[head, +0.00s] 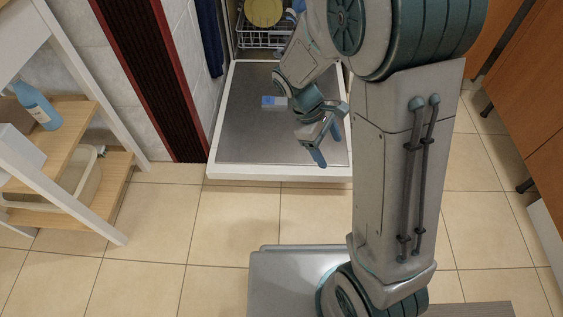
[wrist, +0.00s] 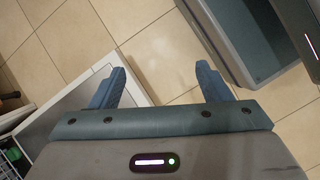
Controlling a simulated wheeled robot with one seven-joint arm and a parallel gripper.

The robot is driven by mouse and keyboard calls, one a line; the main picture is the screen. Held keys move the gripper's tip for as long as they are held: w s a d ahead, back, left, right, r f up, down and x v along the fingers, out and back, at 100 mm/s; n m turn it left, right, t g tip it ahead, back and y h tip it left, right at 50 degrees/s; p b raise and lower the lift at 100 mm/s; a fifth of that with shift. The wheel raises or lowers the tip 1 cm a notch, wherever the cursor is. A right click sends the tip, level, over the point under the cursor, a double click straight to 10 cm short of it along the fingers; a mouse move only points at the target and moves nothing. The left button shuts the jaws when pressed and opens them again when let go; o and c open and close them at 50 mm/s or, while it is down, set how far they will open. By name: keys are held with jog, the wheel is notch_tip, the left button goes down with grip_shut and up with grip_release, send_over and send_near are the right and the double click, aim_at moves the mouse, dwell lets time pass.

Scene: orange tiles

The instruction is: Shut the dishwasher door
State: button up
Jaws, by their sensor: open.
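The dishwasher door (head: 240,130) is folded down flat, its grey metal inner face up, with a white rim. Behind it a dish rack (head: 262,38) with a yellow plate (head: 263,12) shows in the dishwasher opening. My gripper (head: 328,146) is over the right part of the door, near its front edge; I cannot tell whether it touches. In the wrist view my gripper (wrist: 160,80) is open, with nothing between its fingers. A white corner of the door (wrist: 140,92) shows beside the left finger. My arm hides the right side of the dishwasher.
A shelf unit (head: 80,115) with a blue bottle (head: 37,104) and a pale tub (head: 75,185) stands on the left. A dark red panel (head: 150,70) stands left of the door. Wooden cabinets (head: 540,75) are on the right.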

jog(key=w+a+f+n+t+h, duration=0.1)
jog(key=w+a+f+n+h, duration=0.2)
jog(key=f+n, duration=0.2)
jog(key=w+a+f+n+t+h, duration=0.1)
jog(key=w+a+f+n+h, duration=0.1)
jog(key=f+n, duration=0.3)
jog(key=n+t+y+p, duration=0.1)
jog(key=n+t+y, duration=0.1)
jog(key=n+t, duration=1.95)
send_near(278, 178)
jog(key=w+d+r+n+g+b, duration=0.1)
jog(key=w+n, duration=0.1)
jog(key=w, duration=0.1)
jog(key=w+d+r+n+g+b, duration=0.1)
jog(key=w+n+g, duration=0.1)
jog(key=w, duration=0.1)
jog(key=w+d+r+n+g+b, duration=0.1)
jog(key=w+d+r+n+g, duration=0.1)
jog(key=w, duration=0.2)
jog(key=shift+r+y, duration=0.1)
jog(key=shift+y, duration=0.2)
jog(key=shift+w+d+r+b, duration=0.1)
jog(key=shift+w+d+b, duration=0.2)
jog(key=shift+w, duration=0.35)
jog(key=shift+a, duration=0.1)
jog(key=c, duration=1.2)
